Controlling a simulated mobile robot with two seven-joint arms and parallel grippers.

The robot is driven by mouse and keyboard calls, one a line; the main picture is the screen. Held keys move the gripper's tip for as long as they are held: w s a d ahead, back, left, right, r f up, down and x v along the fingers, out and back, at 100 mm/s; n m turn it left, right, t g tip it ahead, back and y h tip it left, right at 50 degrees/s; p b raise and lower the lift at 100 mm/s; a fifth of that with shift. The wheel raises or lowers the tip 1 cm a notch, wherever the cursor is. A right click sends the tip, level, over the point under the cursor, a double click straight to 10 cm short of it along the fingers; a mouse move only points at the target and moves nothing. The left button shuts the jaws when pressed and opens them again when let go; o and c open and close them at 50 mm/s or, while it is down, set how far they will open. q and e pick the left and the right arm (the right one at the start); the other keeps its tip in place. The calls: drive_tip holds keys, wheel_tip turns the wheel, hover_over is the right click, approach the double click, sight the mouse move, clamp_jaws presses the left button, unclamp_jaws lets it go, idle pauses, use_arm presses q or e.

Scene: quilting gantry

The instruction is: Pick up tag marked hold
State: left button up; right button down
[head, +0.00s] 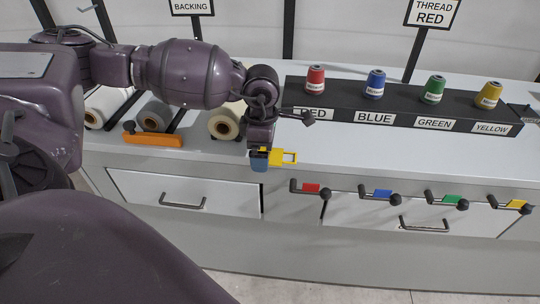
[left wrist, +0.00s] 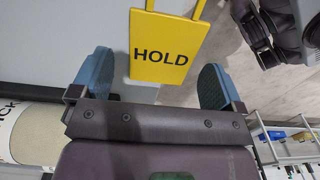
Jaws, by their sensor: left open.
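The yellow tag (left wrist: 165,50) reads HOLD in black in the left wrist view. It has a handle-like loop at its top edge. In the head view the yellow tag (head: 290,156) shows at the counter's front edge, partly hidden by my left gripper (head: 261,161). In the left wrist view my left gripper (left wrist: 154,72) is open, with one blue finger on each side of the tag. A gap shows between the tag and each finger, so it is not gripped. My right gripper is not in view.
A dark rack (head: 400,103) holds red, blue, green and yellow thread spools. Several levers with coloured tabs (head: 383,194) stick out from the front below. Drawer handles (head: 183,202) project from the front.

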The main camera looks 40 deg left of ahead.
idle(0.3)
use_arm(q)
drive_tip(key=c, duration=1)
